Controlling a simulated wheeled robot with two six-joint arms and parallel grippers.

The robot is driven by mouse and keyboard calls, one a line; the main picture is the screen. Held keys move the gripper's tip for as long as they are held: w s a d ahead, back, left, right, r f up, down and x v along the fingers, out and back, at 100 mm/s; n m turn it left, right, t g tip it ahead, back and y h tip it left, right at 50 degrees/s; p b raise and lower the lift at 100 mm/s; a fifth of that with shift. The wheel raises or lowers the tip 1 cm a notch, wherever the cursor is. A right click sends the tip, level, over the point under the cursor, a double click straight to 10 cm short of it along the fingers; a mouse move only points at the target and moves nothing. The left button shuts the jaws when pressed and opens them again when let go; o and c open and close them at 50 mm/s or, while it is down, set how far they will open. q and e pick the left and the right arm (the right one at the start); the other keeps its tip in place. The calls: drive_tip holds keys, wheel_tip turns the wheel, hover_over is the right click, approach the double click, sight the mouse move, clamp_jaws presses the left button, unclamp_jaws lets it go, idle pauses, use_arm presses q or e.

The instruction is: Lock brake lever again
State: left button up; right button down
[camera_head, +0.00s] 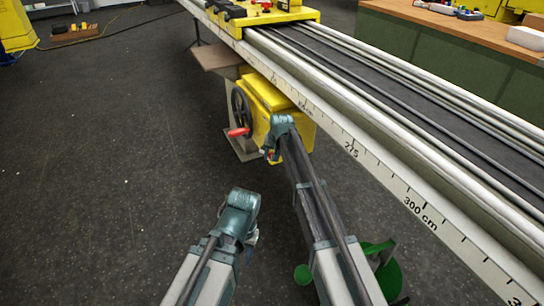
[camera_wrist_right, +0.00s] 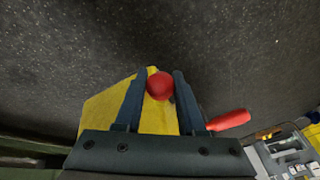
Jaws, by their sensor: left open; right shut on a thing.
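The brake lever's red ball knob (camera_wrist_right: 160,86) sits between the two dark fingers of my right gripper (camera_wrist_right: 155,92) in the right wrist view. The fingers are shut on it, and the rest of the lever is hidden. Behind it is the yellow housing (camera_wrist_right: 96,110), which also shows under the rail in the head view (camera_head: 262,92). In the head view my right arm reaches to this housing, and its fingers are mostly hidden. My left gripper (camera_head: 251,242) is open and empty over the floor, well apart from the housing; its fingers barely show.
A black handwheel (camera_head: 240,106) with a red handle (camera_head: 238,132) is on the housing's left side, close to my right gripper. The long rail with a centimetre scale (camera_head: 352,150) runs above. Green parts (camera_head: 388,278) are low beside my right arm.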

drive_tip(key=w+r+g+p, duration=0.1)
drive_tip(key=w+r+g+h+p, duration=0.1)
drive_tip(key=r+p, duration=0.1)
drive_tip(key=shift+w+a, duration=0.15)
drive_tip(key=shift+a, duration=0.25)
drive_tip(key=shift+w+a+r+g+p, duration=0.15)
drive_tip(key=shift+g+p, duration=0.3)
drive_tip(key=shift+g, duration=0.25)
